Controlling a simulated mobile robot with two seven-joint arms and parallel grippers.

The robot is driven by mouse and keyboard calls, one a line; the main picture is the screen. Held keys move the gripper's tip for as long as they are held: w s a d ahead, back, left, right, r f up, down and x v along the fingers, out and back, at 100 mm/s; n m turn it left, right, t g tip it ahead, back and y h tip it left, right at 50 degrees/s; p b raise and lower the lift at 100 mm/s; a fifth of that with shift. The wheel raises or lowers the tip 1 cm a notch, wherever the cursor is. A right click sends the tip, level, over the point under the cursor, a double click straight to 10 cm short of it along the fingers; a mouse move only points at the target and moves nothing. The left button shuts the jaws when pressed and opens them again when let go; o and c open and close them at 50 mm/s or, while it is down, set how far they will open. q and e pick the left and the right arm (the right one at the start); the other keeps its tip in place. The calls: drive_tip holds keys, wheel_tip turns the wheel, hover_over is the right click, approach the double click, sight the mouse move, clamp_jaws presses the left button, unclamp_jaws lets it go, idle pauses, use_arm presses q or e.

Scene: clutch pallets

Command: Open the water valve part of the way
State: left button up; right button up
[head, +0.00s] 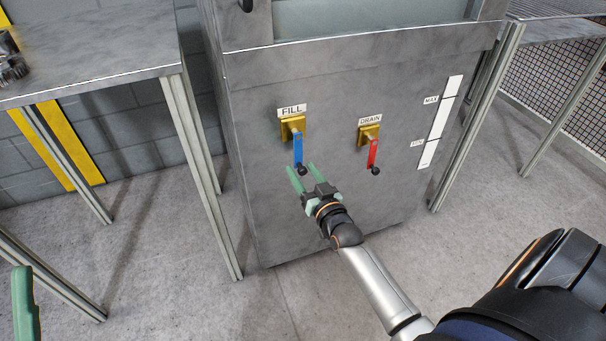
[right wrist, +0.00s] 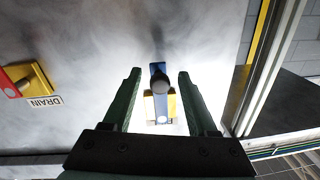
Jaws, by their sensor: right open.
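The FILL valve has a yellow body (head: 292,129) and a blue lever (head: 298,150) hanging straight down, ending in a black knob (head: 302,171). My right gripper (head: 301,169) is open, its two green fingers pointing up at the knob. In the right wrist view the blue lever (right wrist: 158,69) and its knob (right wrist: 160,86) appear between the open fingers (right wrist: 160,76), with a gap on each side. I cannot tell how deep the knob sits between them. One green finger of my left gripper (head: 22,302) shows at the lower left edge.
The DRAIN valve with a red lever (head: 373,152) hangs down to the right on the same grey tank (head: 335,210). A white level gauge (head: 440,120) is further right. A metal table (head: 90,55) stands at the left. The floor in front is clear.

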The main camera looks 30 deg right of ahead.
drive_tip(key=shift+w, duration=0.1)
clamp_jaws()
idle(0.5)
drive_tip(key=shift+a, duration=0.15)
idle(0.8)
